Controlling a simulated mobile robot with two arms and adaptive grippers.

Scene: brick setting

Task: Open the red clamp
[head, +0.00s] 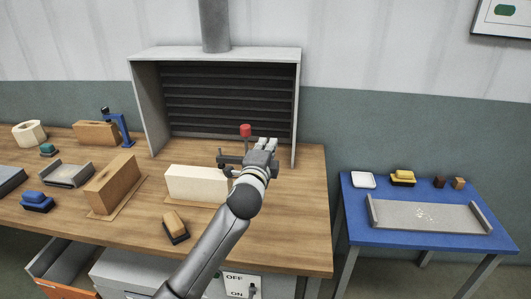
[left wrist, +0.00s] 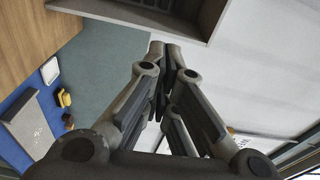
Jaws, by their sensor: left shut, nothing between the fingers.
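The red clamp shows in the head view as a red cylindrical knob (head: 245,131) above a dark clamp frame (head: 226,159), at the back right of the wooden bench. My left gripper (head: 267,143) is shut and empty, just to the right of the knob in the picture. My gripper and wrist hide part of the clamp, so I cannot tell if they touch it. In the left wrist view the closed fingers (left wrist: 167,50) point up the picture, and the clamp does not show there. A cream block (head: 197,183) lies by the clamp's left side. My right gripper is out of view.
A grey hood (head: 147,107) stands behind the clamp. A blue clamp (head: 119,128), a brown block (head: 112,184) and brushes are on the bench (head: 280,225). A blue table (head: 415,240) with a grey tray (head: 428,217) stands right, across a gap.

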